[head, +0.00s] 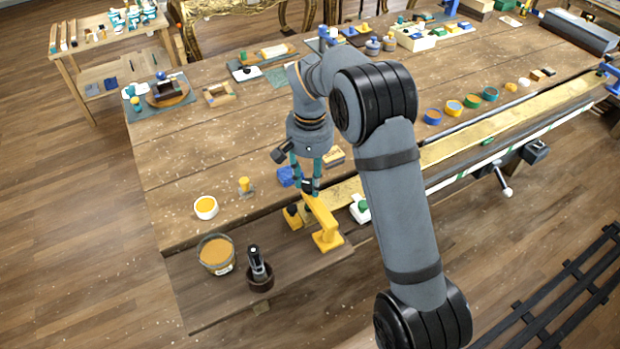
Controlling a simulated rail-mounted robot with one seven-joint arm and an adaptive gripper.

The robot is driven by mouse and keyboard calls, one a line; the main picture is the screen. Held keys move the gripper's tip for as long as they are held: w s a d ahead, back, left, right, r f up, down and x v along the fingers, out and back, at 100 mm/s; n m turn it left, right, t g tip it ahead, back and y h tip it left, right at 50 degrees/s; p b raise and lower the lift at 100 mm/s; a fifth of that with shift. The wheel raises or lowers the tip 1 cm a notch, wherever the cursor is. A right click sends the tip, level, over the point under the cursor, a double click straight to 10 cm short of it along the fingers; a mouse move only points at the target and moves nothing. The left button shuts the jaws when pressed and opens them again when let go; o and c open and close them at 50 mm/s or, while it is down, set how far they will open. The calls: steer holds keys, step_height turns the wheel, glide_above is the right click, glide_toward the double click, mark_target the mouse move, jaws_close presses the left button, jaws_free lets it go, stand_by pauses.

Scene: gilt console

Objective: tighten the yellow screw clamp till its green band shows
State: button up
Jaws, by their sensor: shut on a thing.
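The yellow screw clamp (322,217) sits at the near left end of the long gilt rail, on the front edge of the workbench. Its yellow bar slopes down to a wider yellow foot at the front. My gripper (307,186) points down at the clamp's upper end, its teal fingers shut around a small dark part there, which looks like the clamp's handle. The fingers and wrist hide most of this part. I cannot see a green band on the clamp.
A blue block (287,176) lies just left of my fingers. A white-rimmed yellow bowl (206,207), a yellow knobbed tool (245,186), an amber tub (216,256) and a dark brush pot (260,278) stand to the left. My arm crosses the gilt rail (450,146).

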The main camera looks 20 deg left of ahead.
mark_target(310, 183)
steer(key=c, duration=0.5)
steer(key=shift+f+m+b, duration=0.15)
steer(key=shift+m+b, duration=0.15)
steer(key=shift+b, duration=0.05)
steer(key=shift+c, duration=0.2)
steer(key=shift+m, duration=0.4)
steer(key=o, duration=1.1)
steer(key=shift+o, duration=0.3)
steer(key=shift+r, duration=0.2)
step_height(310, 183, up, 12)
